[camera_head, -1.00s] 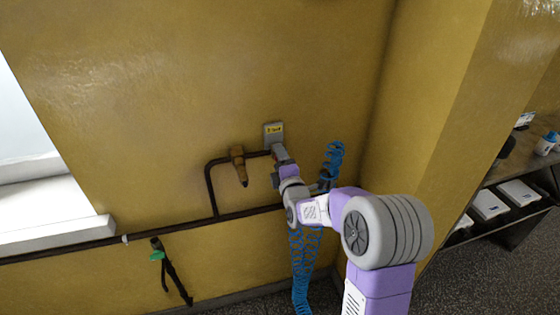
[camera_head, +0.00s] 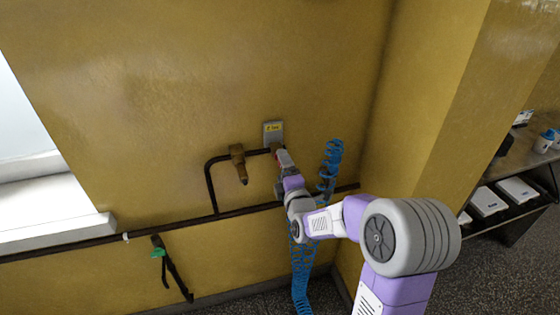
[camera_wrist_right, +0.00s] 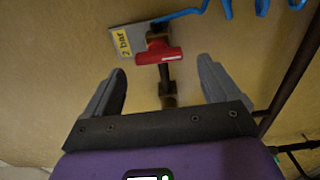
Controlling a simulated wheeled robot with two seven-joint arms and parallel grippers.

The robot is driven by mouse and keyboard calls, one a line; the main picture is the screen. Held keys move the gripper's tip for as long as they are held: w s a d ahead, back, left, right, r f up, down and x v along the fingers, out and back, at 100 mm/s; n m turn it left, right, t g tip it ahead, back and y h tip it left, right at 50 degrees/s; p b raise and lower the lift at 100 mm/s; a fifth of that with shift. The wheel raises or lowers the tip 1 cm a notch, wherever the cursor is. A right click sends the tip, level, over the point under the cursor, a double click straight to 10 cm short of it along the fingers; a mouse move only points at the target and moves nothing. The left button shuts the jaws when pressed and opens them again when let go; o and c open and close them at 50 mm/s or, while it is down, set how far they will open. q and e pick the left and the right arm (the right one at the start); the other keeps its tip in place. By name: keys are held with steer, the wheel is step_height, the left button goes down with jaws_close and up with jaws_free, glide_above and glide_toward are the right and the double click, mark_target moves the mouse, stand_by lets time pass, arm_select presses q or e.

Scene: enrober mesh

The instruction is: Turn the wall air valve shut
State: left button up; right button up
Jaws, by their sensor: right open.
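The wall air valve has a red handle (camera_wrist_right: 158,56), which lies roughly crosswise to the dark pipe below it in the right wrist view. A grey plate with a yellow "2 bar" label (camera_wrist_right: 122,40) is beside it; the plate (camera_head: 273,132) also shows in the head view. My right gripper (camera_wrist_right: 161,68) is open and empty, its two fingers on either side of the valve in the picture, with the handle beyond the tips. In the head view my right gripper (camera_head: 286,168) points at the wall just below the plate and hides much of the valve. My left gripper is not in view.
A brass-coloured fitting (camera_head: 238,163) sits on the dark pipe left of the valve. A blue coiled hose (camera_head: 331,165) hangs at right. A dark horizontal pipe (camera_head: 80,245) runs along the wall, with a green-handled fitting (camera_head: 158,253) below. A shelf unit (camera_head: 515,180) stands far right.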

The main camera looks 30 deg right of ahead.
steer(key=v, duration=0.2)
steer(key=shift+s+a, duration=0.15)
steer(key=shift+s, duration=0.15)
steer(key=s+a+f+m+g+y+p, duration=0.1)
steer(key=s+a+f+m+g+y, duration=0.2)
steer(key=f, duration=0.6)
steer(key=s+a+f+m+g, duration=0.1)
steer(key=a+f+m+g, duration=0.3)
steer(key=f, duration=0.5)
steer(key=s+a+f+m+g+y+p, duration=0.1)
steer(key=s+a+f+m+g+y, duration=0.15)
steer(key=a+f, duration=0.45)
steer(key=s+a+f+m+g+y, duration=0.1)
steer(key=s+a+f+m+g, duration=0.2)
steer(key=s+f, duration=0.3)
steer(key=s+a+f+m+g+y, duration=0.1)
steer(key=s+a+f+m+g, duration=0.3)
steer(key=s, duration=0.7)
step_height(320, 180, down, 3)
steer(key=shift+s+a+m+y, duration=0.35)
steer(key=shift+a+m, duration=0.5)
steer(key=shift+a, duration=0.1)
steer(key=shift+g, duration=0.25)
